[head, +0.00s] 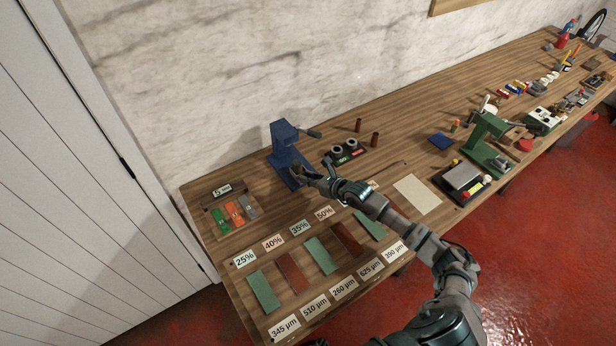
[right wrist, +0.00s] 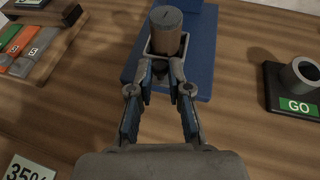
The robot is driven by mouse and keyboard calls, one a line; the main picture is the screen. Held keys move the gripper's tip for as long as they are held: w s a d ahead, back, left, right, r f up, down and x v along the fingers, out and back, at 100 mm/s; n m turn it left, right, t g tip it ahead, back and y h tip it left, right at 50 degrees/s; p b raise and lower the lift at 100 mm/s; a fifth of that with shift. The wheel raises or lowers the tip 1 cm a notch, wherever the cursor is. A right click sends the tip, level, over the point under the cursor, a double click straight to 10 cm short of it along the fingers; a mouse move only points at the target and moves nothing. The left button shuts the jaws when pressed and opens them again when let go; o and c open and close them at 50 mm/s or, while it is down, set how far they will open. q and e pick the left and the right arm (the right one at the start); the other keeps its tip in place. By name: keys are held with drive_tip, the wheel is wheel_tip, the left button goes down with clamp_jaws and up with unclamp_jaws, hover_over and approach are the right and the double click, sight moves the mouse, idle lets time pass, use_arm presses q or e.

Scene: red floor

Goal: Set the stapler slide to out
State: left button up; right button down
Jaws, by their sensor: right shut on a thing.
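A blue bench device (head: 284,137) with a dark side lever stands near the wall end of the bench; I take it to be the stapler. Its blue base also shows in the right wrist view (right wrist: 202,55). On the base, a small grey slide or holder (right wrist: 150,48) carries a short brown-grey cylinder (right wrist: 167,27). My right gripper (head: 303,172) is at the front of the device. In the right wrist view its fingertips (right wrist: 161,72) are shut on the near end of the grey slide; a dark knob there is partly hidden between them. My left gripper is out of view.
A tray of green, orange and grey pieces (head: 231,214) is left of the device. A GO gauge block (head: 344,152) is to its right. Labelled coloured strips (head: 264,290) lie in front. A green press (head: 488,139) stands farther right.

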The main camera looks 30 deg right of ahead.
drive_tip(key=c, duration=1.1)
unclamp_jaws()
drive_tip(key=shift+s+d, duration=0.1)
drive_tip(key=shift+s+d, duration=0.1)
drive_tip(key=shift+s, duration=0.05)
drive_tip(key=v, duration=1.1)
drive_tip(key=shift+s+d, duration=0.2)
drive_tip(key=shift+s, duration=0.1)
